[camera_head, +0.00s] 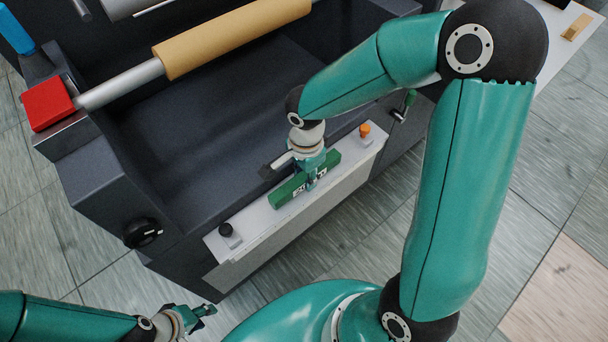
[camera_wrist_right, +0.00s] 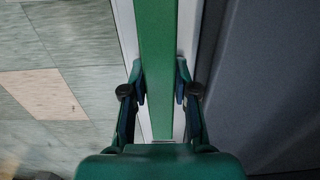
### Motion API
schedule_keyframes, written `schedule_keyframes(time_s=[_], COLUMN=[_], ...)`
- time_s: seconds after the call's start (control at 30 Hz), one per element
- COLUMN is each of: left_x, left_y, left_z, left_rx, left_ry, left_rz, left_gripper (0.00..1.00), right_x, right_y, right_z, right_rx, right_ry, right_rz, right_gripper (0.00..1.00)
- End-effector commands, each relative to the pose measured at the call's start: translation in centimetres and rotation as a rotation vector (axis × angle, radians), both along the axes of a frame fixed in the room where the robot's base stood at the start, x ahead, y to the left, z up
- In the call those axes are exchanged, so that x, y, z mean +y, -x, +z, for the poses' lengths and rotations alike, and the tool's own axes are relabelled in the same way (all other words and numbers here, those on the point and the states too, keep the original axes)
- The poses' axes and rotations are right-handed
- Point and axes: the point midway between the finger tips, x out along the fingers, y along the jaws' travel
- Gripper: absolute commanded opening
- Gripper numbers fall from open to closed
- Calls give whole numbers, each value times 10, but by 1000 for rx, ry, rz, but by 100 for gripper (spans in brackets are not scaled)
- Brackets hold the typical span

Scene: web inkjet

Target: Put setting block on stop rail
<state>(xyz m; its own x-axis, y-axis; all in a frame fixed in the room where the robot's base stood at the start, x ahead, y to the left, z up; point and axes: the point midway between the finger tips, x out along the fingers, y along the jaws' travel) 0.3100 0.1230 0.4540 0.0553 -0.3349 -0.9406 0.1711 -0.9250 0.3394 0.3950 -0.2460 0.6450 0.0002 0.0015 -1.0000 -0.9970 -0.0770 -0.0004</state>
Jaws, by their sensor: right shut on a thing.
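The setting block, a long green bar (camera_head: 284,193) with white markings on its side, is at the pale stop rail (camera_head: 252,227) along the machine's front. My right gripper (camera_head: 314,180) is shut on the block near its middle, from above. In the right wrist view the block (camera_wrist_right: 156,60) runs between the two fingers (camera_wrist_right: 157,92), lined up with the pale rail (camera_wrist_right: 128,25) showing on both sides. I cannot tell whether the block touches the rail. My left gripper (camera_head: 202,312) is at the lower left, away from the block; its finger opening is unclear.
A black knob (camera_head: 227,231) and an orange knob (camera_head: 365,130) stand near the rail's two ends. A brown roll (camera_head: 230,38) on a shaft lies behind, with a red block (camera_head: 46,103) at its left end. Tiled floor is open in front of the machine.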

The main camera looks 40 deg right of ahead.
Motion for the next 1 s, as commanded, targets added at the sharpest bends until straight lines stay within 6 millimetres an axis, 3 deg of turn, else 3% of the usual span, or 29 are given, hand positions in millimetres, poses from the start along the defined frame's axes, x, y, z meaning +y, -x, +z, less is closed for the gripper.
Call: schedule_keyframes(time_s=[0.2, 0.23, 0.3, 0.73, 1.0], left_x=[0, 0, 0, 0, 0], left_y=[0, 0, 0, 0, 0], left_z=[-5, -4, -3, 3, 15], left_rx=[0, 0, 0, 0, 0], left_ry=[0, 0, 0, 0, 0], left_rz=[0, 0, 0, 0, 0], left_gripper=[40, 40, 40, 40, 40], right_x=[0, 0, 0, 0, 0], right_y=[0, 0, 0, 0, -1], right_z=[-3, -2, -2, 6, 54], right_rx=[-1, 0, 0, -2, -5], right_ry=[0, 0, 0, 1, 1], right_rz=[0, 0, 0, 0, 0], right_gripper=[0, 32, 39, 39, 39])
